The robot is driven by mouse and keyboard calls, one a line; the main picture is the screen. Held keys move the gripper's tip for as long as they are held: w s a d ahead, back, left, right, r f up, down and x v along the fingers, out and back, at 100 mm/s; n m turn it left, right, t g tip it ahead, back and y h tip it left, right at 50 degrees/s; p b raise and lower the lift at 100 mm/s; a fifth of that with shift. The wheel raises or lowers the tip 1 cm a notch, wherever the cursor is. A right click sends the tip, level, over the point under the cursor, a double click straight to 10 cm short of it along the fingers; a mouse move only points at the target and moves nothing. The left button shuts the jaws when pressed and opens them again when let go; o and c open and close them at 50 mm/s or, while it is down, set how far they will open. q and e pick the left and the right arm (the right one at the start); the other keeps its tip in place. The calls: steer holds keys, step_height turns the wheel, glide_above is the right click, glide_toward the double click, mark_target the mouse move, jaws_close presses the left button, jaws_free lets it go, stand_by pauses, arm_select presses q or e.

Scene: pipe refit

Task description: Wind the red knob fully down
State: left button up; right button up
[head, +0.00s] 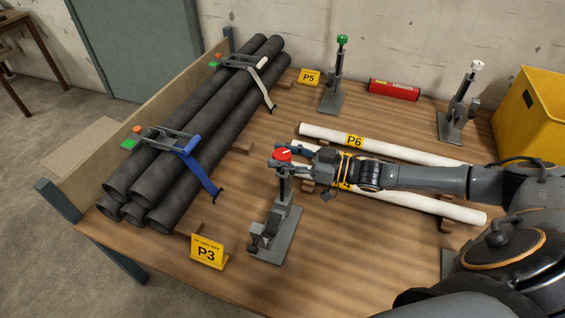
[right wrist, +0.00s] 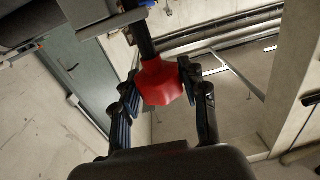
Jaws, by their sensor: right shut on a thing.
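The red knob (head: 282,154) tops a grey stand (head: 275,235) near the middle of the workbench. My right gripper (head: 284,152) reaches in from the right at the height of the knob. In the right wrist view the red knob (right wrist: 160,83) sits between the two dark fingers of my right gripper (right wrist: 158,90), which is shut on it. A dark shaft runs from the knob into the stand's grey body. My left gripper is not seen in either view.
Black pipes (head: 190,130) lie stacked at the left under a blue-handled clamp and a white-handled clamp. White pipes (head: 385,148) lie behind and below my right arm. Green-knob (head: 335,80) and white-knob (head: 458,110) stands are at the back. A P3 sign (head: 208,251) stands in front.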

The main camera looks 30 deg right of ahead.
steer(key=shift+r, duration=0.1)
stand_by(0.3)
steer(key=o, duration=1.2)
steer(key=shift+c, duration=0.2)
steer(key=v, duration=1.2)
steer(key=shift+w, duration=0.15)
